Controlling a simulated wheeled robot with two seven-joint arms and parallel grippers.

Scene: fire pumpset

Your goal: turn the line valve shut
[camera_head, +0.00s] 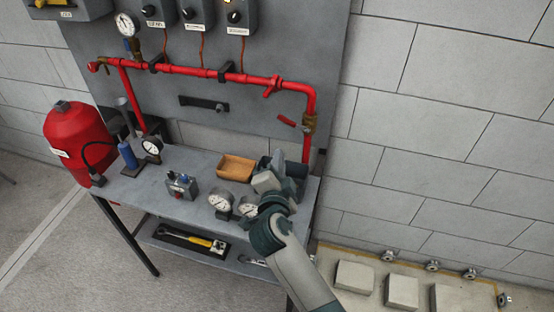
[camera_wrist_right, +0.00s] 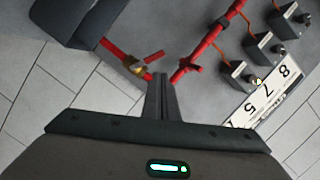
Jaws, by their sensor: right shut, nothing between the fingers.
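The line valve has a brass body (camera_head: 309,123) on the vertical red pipe at the right of the grey panel. Its red lever (camera_head: 287,120) sticks out to the left of the body, slanting across the pipe's line. In the right wrist view the brass body (camera_wrist_right: 134,65) and lever (camera_wrist_right: 150,57) show just beyond and left of my fingers. My right gripper (camera_head: 272,170) is over the right end of the bench, below the valve and apart from it. Its fingers (camera_wrist_right: 161,95) are shut together with nothing between them. My left gripper is not in view.
The red pipe (camera_head: 190,71) runs along the panel with another red fitting (camera_head: 272,86). The bench (camera_head: 170,204) holds a wooden tray (camera_head: 236,167), gauges (camera_head: 220,202) and a small grey box (camera_head: 182,186). A red tank (camera_head: 78,140) stands left. Switch boxes (camera_head: 196,14) hang above.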

